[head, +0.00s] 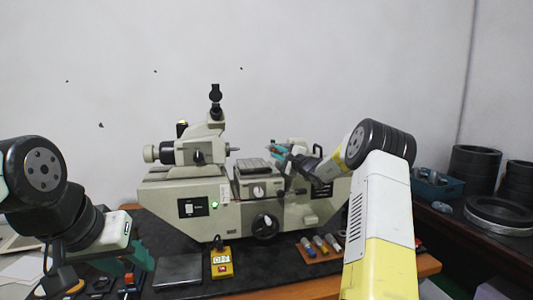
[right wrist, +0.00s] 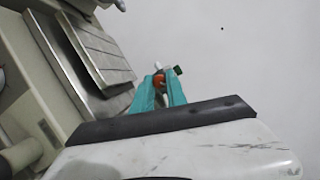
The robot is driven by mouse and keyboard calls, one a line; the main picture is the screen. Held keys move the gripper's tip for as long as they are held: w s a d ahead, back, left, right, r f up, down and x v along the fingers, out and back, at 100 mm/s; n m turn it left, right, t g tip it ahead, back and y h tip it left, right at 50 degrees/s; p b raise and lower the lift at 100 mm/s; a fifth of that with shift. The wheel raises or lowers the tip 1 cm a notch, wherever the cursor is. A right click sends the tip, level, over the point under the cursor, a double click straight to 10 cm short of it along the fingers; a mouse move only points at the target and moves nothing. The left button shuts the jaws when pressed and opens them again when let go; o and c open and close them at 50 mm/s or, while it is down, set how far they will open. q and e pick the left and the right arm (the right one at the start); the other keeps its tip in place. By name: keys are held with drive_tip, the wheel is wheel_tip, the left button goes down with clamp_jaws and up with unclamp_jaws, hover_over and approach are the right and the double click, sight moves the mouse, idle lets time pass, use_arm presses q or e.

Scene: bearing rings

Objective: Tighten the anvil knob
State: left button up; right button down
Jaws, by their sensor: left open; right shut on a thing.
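The grey measuring machine (head: 165,200) stands on the bench, with a headstock and eyepiece at left and a stage (head: 252,168) in the middle. My right gripper (head: 277,152) is at the machine's right-hand unit, beyond the stage. In the right wrist view, its teal fingers (right wrist: 161,92) are shut on a small orange-red part, which I take for the anvil knob (right wrist: 158,79). The fingers hide much of it, and its tightness cannot be seen. My left gripper (head: 138,268) is open and empty, low over the bench's left side, away from the machine.
A dark flat plate (head: 178,270) and a yellow control box (head: 221,263) lie in front of the machine. Several coloured-handled tools rest on an orange mat (head: 321,247). Black rings (head: 475,166) and a blue bin (head: 436,188) are at the right.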

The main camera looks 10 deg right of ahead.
drive_tip(key=m, duration=0.2)
drive_tip(key=m+t, duration=0.1)
drive_tip(key=m, duration=0.1)
drive_tip(key=shift+f+h, duration=0.3)
drive_tip(key=shift+a+m+t+h, duration=0.1)
drive_tip(key=shift+m+t+h, duration=0.25)
drive_tip(key=shift+m, duration=0.8)
drive_tip(key=shift+m+t+h, duration=0.25)
drive_tip(key=shift+m+t, duration=0.2)
drive_tip(key=shift+m, duration=0.7)
drive_tip(key=c, duration=1.3)
unclamp_jaws()
drive_tip(key=shift+c, duration=0.2)
drive_tip(key=shift+s, duration=0.1)
drive_tip(key=v, duration=0.7)
drive_tip(key=shift+s+f, duration=0.15)
drive_tip(key=shift+s, duration=0.15)
